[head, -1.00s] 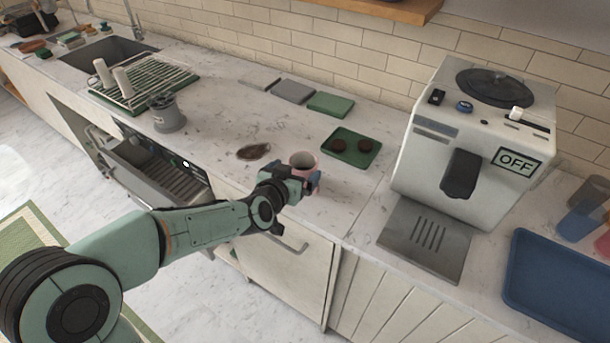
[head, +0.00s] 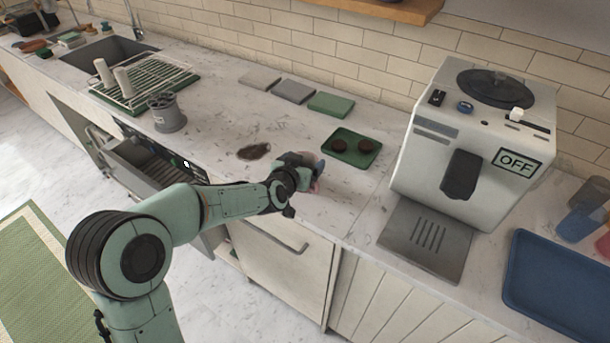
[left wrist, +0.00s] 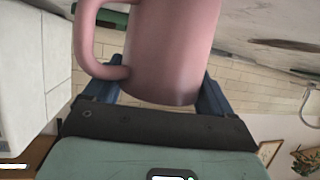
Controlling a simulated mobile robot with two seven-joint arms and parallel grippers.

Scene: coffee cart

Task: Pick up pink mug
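The pink mug (left wrist: 172,50) fills the upper middle of the left wrist view, with its handle (left wrist: 88,40) on the left. The two blue fingers of my left gripper (left wrist: 158,90) flank it closely and appear shut on its sides. In the head view my left gripper (head: 314,171) is over the counter's front part, left of the coffee machine. It hides most of the mug there; only a small pink part (head: 316,186) shows. I cannot tell how far the mug is above the counter. My right gripper is in neither view.
A green tray (head: 371,146) with two dark round items lies just behind and right of the gripper. A brown spill (head: 254,152) marks the counter to its left. The coffee machine (head: 425,165), showing OFF, stands at right. A grey grinder-like container (head: 169,117) stands farther left.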

